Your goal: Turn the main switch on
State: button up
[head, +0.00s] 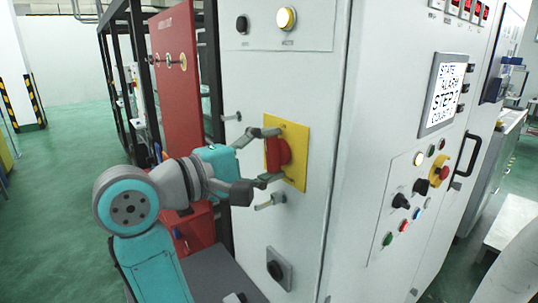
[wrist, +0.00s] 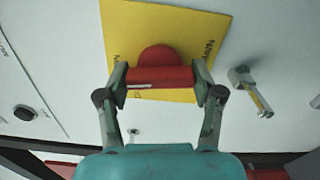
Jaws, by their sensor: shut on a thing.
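The main switch is a red rotary handle (head: 278,153) on a yellow square plate (head: 297,143), set on the side face of a light grey cabinet. My gripper (head: 270,156) reaches it from the left, with one finger above the red handle and one below. In the wrist view the red handle (wrist: 160,74) lies between the two fingertips of my gripper (wrist: 160,88), which touch its ends. The yellow plate (wrist: 195,30) shows behind it. Lettering on the plate is partly hidden and too small to read fully.
Metal latches stick out near the plate, one below it (head: 270,201) and one up left (head: 232,117). A red panel (head: 176,75) stands left. The cabinet's right face carries a screen (head: 441,94).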

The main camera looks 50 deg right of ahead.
jog(key=shift+m, duration=0.8)
jog(key=o, duration=1.2)
jog(key=shift+c, duration=0.2)
jog(key=v, duration=1.2)
